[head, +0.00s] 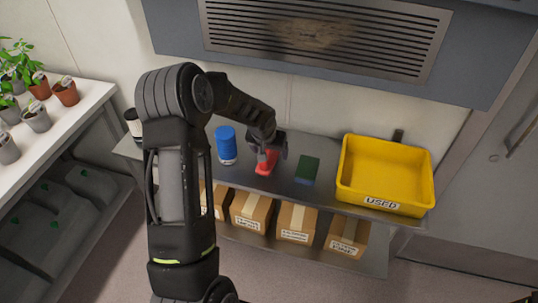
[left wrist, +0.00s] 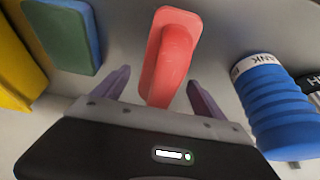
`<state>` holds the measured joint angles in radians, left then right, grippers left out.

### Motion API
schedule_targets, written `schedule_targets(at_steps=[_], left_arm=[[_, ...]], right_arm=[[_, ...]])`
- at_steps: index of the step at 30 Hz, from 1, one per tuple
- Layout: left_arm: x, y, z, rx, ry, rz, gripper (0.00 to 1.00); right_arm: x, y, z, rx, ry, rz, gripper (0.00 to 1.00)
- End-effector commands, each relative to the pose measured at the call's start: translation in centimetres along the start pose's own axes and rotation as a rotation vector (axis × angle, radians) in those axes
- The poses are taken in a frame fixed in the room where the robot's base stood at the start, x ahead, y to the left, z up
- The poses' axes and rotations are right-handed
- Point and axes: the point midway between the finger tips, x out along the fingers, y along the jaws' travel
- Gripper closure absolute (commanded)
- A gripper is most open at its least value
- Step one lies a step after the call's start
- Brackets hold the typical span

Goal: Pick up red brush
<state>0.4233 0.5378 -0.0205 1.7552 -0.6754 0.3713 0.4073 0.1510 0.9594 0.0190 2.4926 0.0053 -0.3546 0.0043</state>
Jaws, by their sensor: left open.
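The red brush (head: 266,163) lies on the grey metal shelf, between a blue bottle and a green and blue sponge. In the left wrist view the red brush (left wrist: 170,55) shows as a red block with a narrower part running down between my fingers. My left gripper (head: 268,150) is at the brush from above; in the left wrist view its two purple fingertips (left wrist: 157,88) stand apart, one on each side of the brush. It is open, with gaps visible beside the red part. The brush's lower end is hidden behind the gripper body. My right gripper is not in view.
The blue bottle (head: 226,145) stands close left of the brush. The green sponge (head: 307,169) lies to its right. A yellow bin marked USED (head: 385,203) is further right. Cardboard boxes (head: 297,220) sit on the lower shelf (head: 372,263). Potted plants stand on a white bench (head: 85,93) at left.

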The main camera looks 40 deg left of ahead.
Motion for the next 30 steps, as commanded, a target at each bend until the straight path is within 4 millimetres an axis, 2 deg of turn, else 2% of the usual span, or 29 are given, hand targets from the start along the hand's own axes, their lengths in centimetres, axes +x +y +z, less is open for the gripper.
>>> schedule_targets(at_steps=[2, 26, 30], left_arm=[[-0.01, 0.0, -0.01, 0.0, 0.0, 0.0, 0.23], [-0.02, 0.0, -0.01, 0.0, 0.0, 0.0, 0.89], [-0.04, 0.0, -0.04, 0.0, 0.001, 0.0, 0.89]], right_arm=[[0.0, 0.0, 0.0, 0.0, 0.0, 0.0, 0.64], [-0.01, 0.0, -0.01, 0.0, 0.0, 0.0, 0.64], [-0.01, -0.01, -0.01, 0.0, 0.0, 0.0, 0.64]])
